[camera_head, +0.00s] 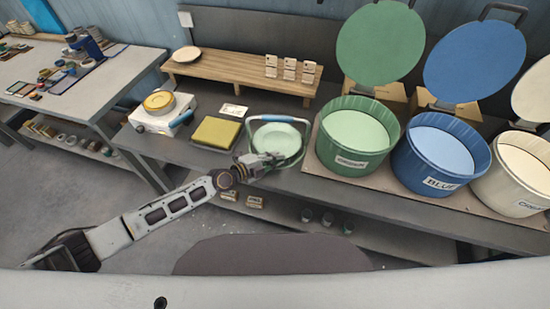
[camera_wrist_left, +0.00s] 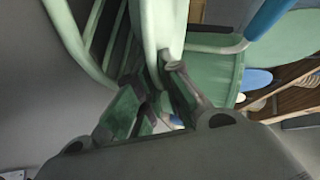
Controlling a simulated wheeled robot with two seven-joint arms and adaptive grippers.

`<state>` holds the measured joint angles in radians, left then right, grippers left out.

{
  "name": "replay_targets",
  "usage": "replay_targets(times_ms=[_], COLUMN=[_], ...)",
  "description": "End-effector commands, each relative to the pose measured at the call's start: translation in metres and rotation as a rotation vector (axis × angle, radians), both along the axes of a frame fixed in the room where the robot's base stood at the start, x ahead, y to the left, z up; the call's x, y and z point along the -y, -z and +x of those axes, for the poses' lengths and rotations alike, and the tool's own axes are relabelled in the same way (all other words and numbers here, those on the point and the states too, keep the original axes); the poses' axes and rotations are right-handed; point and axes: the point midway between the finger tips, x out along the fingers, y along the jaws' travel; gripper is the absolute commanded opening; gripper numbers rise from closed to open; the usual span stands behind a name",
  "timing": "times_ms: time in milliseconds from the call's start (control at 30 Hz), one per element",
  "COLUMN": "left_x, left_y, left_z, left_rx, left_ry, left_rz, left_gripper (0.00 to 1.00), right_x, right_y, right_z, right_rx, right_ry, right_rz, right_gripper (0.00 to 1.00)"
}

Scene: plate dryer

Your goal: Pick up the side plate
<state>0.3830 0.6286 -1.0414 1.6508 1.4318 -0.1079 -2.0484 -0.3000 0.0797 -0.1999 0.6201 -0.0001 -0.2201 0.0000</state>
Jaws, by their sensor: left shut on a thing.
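A pale green side plate (camera_head: 277,138) stands in the green dryer basket with a blue-gripped handle (camera_head: 266,119) on the dark bench. My left gripper (camera_head: 268,160) reaches in from the left to the near edge of the plate. In the left wrist view the plate (camera_wrist_left: 158,28) runs edge-on down between the two fingers (camera_wrist_left: 160,88), which are shut on it. The lower part of its rim is hidden by the fingers. My right gripper is not in view.
Green (camera_head: 350,152), blue (camera_head: 436,178) and cream (camera_head: 515,187) tubs stand right of the basket. A yellow block (camera_head: 215,132) and a white scale (camera_head: 160,118) are to its left. A wooden shelf (camera_head: 235,75) with a small plate (camera_head: 187,54) is behind.

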Motion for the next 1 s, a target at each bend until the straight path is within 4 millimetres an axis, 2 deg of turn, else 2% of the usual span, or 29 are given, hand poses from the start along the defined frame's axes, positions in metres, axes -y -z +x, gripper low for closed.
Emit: replay_targets(times_ms=[33, 333, 500, 1000], left_x=[0.000, -0.001, -0.009, -0.028], left_y=[-0.007, -0.030, -0.027, -0.026], left_z=[0.001, -0.002, -0.027, -0.086], left_rx=[0.003, 0.001, 0.000, 0.001], left_ry=[0.000, -0.001, 0.001, 0.000], left_rz=[-0.001, -0.001, 0.000, 0.000], left_gripper=[0.00, 0.00, 0.00, 0.00], right_x=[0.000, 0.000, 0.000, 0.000], right_y=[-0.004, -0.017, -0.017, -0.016], right_z=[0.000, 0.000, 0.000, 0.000], right_rx=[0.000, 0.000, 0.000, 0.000], right_ry=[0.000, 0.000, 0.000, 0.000], right_rz=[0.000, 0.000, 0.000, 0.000], right_gripper=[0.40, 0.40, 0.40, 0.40])
